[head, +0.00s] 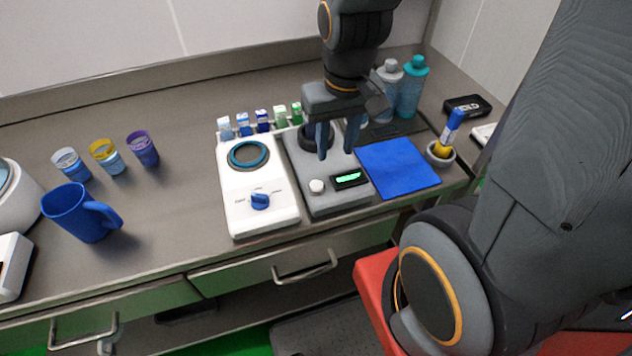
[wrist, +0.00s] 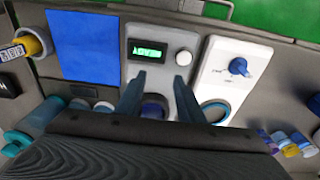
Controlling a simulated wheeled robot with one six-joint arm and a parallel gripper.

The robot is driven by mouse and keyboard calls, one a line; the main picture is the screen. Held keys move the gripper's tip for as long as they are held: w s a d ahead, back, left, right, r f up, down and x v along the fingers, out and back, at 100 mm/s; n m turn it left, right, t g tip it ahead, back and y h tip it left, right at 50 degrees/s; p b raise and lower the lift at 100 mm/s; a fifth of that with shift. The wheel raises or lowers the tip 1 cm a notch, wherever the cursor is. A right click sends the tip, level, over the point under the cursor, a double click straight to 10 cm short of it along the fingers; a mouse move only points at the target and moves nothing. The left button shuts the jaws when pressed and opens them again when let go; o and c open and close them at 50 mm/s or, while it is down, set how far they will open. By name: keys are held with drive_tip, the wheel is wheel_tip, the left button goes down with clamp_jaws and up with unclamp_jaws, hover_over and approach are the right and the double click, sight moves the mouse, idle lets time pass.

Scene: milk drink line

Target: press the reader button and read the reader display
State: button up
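The reader is a grey box (head: 335,205) on the counter, with a round dark well at its back, a white button (head: 317,186) and a small display (head: 348,178) at its front. The display is lit green. In the wrist view the display (wrist: 147,49) shows a few green characters, too small and blurred to read surely. The button (wrist: 184,57) stands beside it, uncovered. My gripper (head: 335,150) hangs over the back part of the reader, pointing down. Its two fingers (wrist: 160,77) are apart with nothing between them. The fingertips appear apart from the button.
A white device (head: 231,195) with a blue knob stands left of the reader. A blue mat (head: 395,167) lies right, beside a holder with a yellow-blue vial (head: 448,137). Small coloured cartons (head: 262,122) and bottles (head: 410,85) stand behind. A blue mug (head: 76,213) stands left.

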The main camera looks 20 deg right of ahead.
clamp_jaws()
idle(1.4)
